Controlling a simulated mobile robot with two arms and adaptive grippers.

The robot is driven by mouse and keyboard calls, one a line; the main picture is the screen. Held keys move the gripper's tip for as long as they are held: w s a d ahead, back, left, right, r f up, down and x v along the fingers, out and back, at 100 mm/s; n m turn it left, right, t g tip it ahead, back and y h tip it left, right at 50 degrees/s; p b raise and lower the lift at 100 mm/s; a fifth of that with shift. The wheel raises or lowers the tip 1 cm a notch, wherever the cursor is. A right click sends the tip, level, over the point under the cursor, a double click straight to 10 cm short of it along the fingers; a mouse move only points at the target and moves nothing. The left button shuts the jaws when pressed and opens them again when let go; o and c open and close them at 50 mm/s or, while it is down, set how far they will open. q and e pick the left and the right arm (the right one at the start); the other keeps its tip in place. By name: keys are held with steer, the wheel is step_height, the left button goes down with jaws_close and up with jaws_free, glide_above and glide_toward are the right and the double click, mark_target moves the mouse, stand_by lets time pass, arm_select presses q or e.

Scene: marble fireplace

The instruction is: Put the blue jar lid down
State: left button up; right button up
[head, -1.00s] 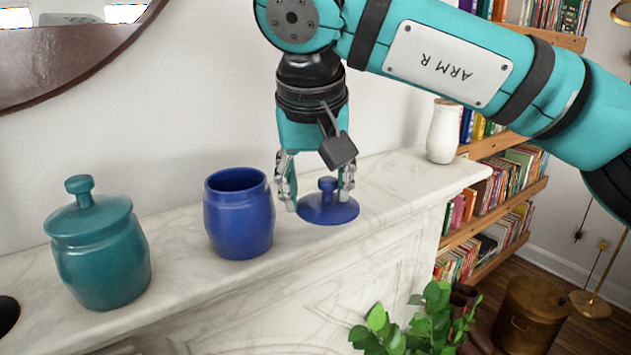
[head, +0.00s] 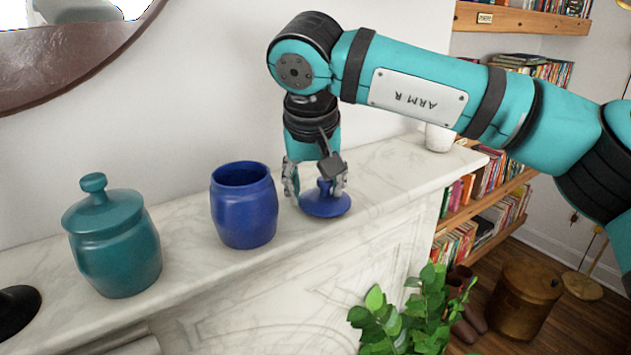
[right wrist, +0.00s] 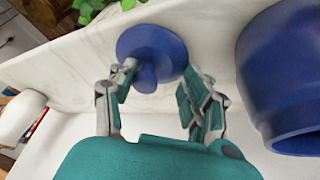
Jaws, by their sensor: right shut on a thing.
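The blue jar lid (head: 326,207) is a round disc with a knob on top. It is level, at or just above the marble mantel, to the right of the open blue jar (head: 244,212); I cannot tell whether it touches the marble. My right gripper (head: 316,192) points down and is shut on the lid's knob. In the right wrist view, the fingers (right wrist: 155,88) are on either side of the knob of the lid (right wrist: 152,48). The blue jar also shows at the right of that view (right wrist: 280,75). My left gripper is not in view.
The marble mantel (head: 385,180) has free room right of the lid, up to a white vase (head: 439,138). A lidded teal jar (head: 115,245) stands at the left. A leafy plant (head: 400,320) is below the front edge. A round mirror (head: 75,70) hangs behind.

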steer(key=shift+f, duration=0.15)
steer(key=o, duration=1.4)
steer(key=shift+r, duration=0.3)
steer(key=b+v, duration=0.1)
steer(key=v, duration=1)
steer(key=shift+s+r, duration=0.2)
steer(key=shift+r, duration=0.15)
